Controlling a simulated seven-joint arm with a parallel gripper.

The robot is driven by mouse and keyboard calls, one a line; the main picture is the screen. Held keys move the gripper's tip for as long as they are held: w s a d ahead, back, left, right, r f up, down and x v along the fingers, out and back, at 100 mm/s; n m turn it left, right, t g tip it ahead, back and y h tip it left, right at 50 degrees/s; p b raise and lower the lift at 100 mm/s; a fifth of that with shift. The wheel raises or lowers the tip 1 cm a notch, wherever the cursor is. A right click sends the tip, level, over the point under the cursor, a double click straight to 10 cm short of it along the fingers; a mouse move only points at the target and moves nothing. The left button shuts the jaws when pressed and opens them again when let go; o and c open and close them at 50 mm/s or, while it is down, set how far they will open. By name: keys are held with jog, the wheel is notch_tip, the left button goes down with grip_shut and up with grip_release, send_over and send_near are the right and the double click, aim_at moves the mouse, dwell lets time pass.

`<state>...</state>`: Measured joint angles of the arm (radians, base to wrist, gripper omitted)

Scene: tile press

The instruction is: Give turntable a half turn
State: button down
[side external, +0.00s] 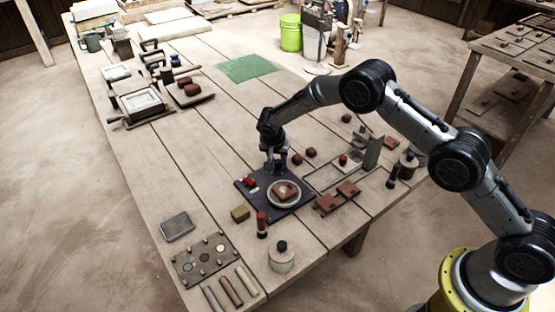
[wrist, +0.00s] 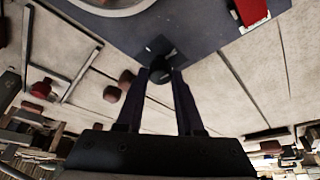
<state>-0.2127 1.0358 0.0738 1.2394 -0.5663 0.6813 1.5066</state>
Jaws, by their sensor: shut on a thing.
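The turntable (side external: 286,204) is a pale round disc on a dark blue board (side external: 262,207), with a red-brown block (side external: 284,190) lying on it. In the wrist view only part of the turntable's pale rim (wrist: 112,10) shows at the top edge. My gripper (side external: 277,169) is at the board's back corner, beside the turntable and apart from it. In the wrist view my gripper's two fingers (wrist: 162,80) are shut on a small dark knob (wrist: 160,73) at the corner of the board. The knob is mostly hidden by the fingers.
A red part (side external: 250,183) sits on the board's left side. Red-brown blocks (side external: 325,204) and a metal frame (side external: 325,178) lie to the right. A yellowish block (side external: 240,213), a red-topped post (side external: 262,224) and a lidded jar (side external: 282,260) stand in front.

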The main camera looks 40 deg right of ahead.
jog(key=n+t+y, duration=0.1)
jog(key=n, duration=0.3)
jog(key=shift+s+d, duration=0.1)
jog(key=n+y, duration=0.1)
jog(key=n, duration=0.1)
jog(key=n+y, duration=0.1)
jog(key=n, duration=0.2)
jog(key=shift+d+n+t, duration=0.1)
jog(key=shift+n+t, duration=0.2)
jog(key=n+y, duration=0.2)
jog(key=n, duration=0.2)
jog(key=shift+d+n, duration=0.15)
jog(key=shift+n, duration=0.15)
jog(key=shift+n+g+y, duration=0.6)
jog(key=shift+n+y, duration=0.1)
jog(key=shift+n, duration=1.5)
jog(key=shift+d, duration=0.1)
jog(key=c, duration=0.5)
grip_release()
jog(key=shift+c, duration=0.2)
jog(key=shift+r, duration=0.1)
